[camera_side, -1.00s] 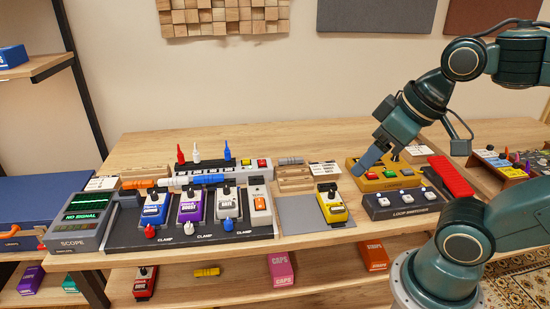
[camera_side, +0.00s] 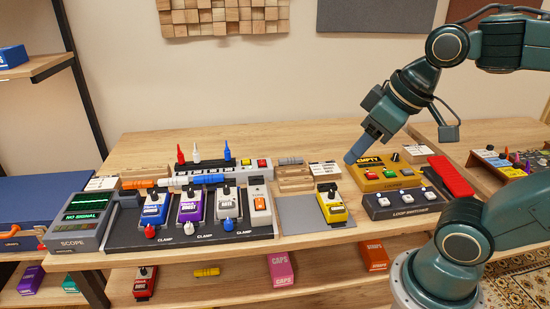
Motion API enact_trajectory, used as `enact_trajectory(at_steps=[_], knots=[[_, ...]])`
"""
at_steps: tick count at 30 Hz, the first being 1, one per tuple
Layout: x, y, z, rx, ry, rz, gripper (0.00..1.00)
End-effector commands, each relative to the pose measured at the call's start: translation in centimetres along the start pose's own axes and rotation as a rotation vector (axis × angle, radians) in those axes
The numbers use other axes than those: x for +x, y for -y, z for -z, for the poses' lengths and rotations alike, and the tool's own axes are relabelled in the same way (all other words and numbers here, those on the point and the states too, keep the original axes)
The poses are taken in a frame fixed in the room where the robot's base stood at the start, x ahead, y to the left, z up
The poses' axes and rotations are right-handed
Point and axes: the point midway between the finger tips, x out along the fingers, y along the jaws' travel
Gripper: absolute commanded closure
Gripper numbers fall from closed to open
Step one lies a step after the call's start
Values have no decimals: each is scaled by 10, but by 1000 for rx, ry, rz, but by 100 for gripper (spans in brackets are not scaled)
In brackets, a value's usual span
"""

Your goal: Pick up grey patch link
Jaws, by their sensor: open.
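The grey patch link (camera_side: 290,160) is a small ribbed grey cylinder. It lies at the back of a wooden rack (camera_side: 293,184), right of the pedalboard. My gripper (camera_side: 351,158) points down and left, to the right of the grey link and clearly apart from it. Its tip overlaps the left edge of the yellow box in the picture. The jaws are open and hold nothing visible; the gap between the fingers is hard to see from this side.
Pedals stand on the dark pedalboard (camera_side: 130,240), with orange, white and blue links (camera_side: 208,181) behind them. A yellow pedal (camera_side: 333,207) stands on a grey mat (camera_side: 302,218). The yellow box (camera_side: 390,184) reads EMPTY. A loop switcher (camera_side: 398,207) and red bar (camera_side: 452,177) stand right.

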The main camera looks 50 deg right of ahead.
Motion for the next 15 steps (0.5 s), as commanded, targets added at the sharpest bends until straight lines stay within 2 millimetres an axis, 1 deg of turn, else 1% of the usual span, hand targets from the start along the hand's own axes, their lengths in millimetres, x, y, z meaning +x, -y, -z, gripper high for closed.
enact_trajectory(at_steps=[8,15], knots=[[8,-11,58,-85,33,31,56],[26,-32,110,-168,53,69,56]])
